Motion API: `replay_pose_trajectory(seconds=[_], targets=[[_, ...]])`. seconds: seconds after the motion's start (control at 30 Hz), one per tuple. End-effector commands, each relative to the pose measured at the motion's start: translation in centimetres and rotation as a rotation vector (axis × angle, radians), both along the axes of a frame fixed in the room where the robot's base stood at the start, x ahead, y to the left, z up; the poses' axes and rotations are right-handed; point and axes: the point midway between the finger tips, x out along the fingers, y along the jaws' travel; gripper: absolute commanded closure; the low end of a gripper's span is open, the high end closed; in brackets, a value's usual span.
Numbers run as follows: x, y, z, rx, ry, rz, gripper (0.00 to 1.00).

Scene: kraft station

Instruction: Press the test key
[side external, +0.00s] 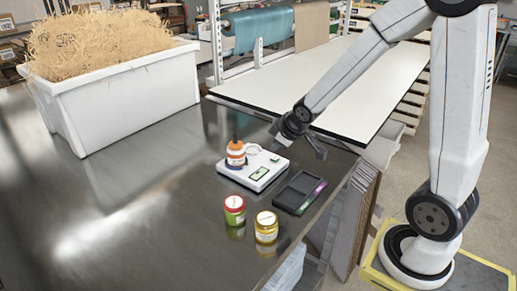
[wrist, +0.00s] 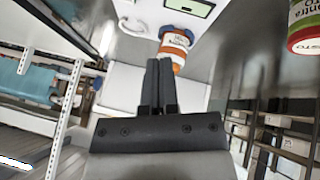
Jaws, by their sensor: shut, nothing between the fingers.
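A white tester (side external: 250,182) sits on the dark bench in the side view. On its top are a greenish display panel (side external: 259,174), a small green patch (side external: 275,159) and a pale ring (side external: 252,149). I cannot tell for certain which part is the test key. A white bottle with an orange band and top (side external: 236,154) stands on the tester's left part; it also shows in the wrist view (wrist: 176,42). My gripper (side external: 280,138) is just behind the tester, above the bench. In the wrist view its fingers (wrist: 160,62) are together and empty, pointing toward the bottle.
A black tray (side external: 288,192) lies right of the tester, near the bench edge. A red-and-green jar (side external: 234,211) and a yellow jar (side external: 266,228) stand in front. A white bin of straw (side external: 130,102) stands at the back left. The bench (side external: 120,210) between is clear.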

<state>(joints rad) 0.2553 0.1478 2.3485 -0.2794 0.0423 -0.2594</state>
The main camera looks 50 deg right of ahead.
Motion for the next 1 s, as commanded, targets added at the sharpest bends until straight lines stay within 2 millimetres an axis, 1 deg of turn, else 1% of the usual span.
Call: replay_pose_trajectory(seconds=[0.03, 0.13, 0.2, 0.33, 0.5, 1.0], targets=[[0.8, -1.4, 0.3, -0.031, -0.026, 0.016, 1.00], [2.3, -3.5, 1.1, -0.096, -0.073, 0.061, 1.00], [3.0, -4.7, 1.5, -0.133, -0.100, 0.085, 1.00], [3.8, -6.2, 2.1, -0.180, -0.129, 0.116, 1.00], [4.2, -6.8, 2.4, -0.202, -0.143, 0.132, 1.00], [4.1, -6.7, 2.0, -0.198, -0.142, 0.131, 1.00]])
